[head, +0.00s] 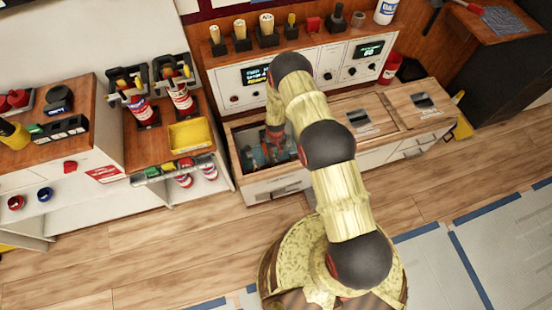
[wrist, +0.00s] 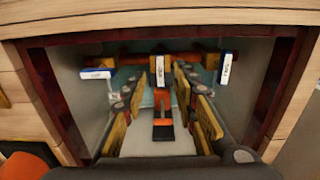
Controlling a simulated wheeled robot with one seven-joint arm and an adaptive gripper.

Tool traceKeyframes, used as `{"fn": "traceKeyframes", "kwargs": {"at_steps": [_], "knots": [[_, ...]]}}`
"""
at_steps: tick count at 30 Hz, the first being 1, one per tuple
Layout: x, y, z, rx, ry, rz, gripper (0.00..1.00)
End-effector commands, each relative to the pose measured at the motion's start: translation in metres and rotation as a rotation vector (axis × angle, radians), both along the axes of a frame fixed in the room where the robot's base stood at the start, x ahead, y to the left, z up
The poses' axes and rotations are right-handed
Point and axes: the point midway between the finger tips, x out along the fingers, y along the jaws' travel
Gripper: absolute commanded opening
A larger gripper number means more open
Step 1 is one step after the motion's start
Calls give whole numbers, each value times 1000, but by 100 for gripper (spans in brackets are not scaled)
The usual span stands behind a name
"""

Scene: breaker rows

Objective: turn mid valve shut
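Three white-and-blue valve handles sit along a red pipe (wrist: 133,61) at the back of a recessed box. The mid valve handle (wrist: 160,70) points up and down in the wrist view. The left handle (wrist: 98,73) lies crosswise. The right handle (wrist: 226,68) stands nearly upright, slightly tilted. The small writing on them is unreadable. My gripper (wrist: 160,98) is open, its yellow-padded fingers spread on either side of the mid handle's line. The fingers appear nearer the camera than the handle, and I see no contact. In the head view my arm partly hides the box.
The recessed box's wooden rim (head: 236,160) and dark red side walls (wrist: 58,105) surround my gripper closely. A control panel (head: 330,66) stands behind it. Closed wooden lids (head: 395,118) lie to the right. A shelf with a yellow bin (head: 190,135) is to the left.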

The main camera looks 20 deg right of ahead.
Motion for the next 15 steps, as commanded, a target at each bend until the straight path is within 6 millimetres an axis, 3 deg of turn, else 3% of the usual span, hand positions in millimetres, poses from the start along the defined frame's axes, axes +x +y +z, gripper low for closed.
{"fn": "traceKeyframes", "kwargs": {"at_steps": [1,6,15], "knots": [[-1,0,-12,0,2,0,29],[0,0,-33,0,0,0,29],[0,0,-43,0,-1,0,29]]}}
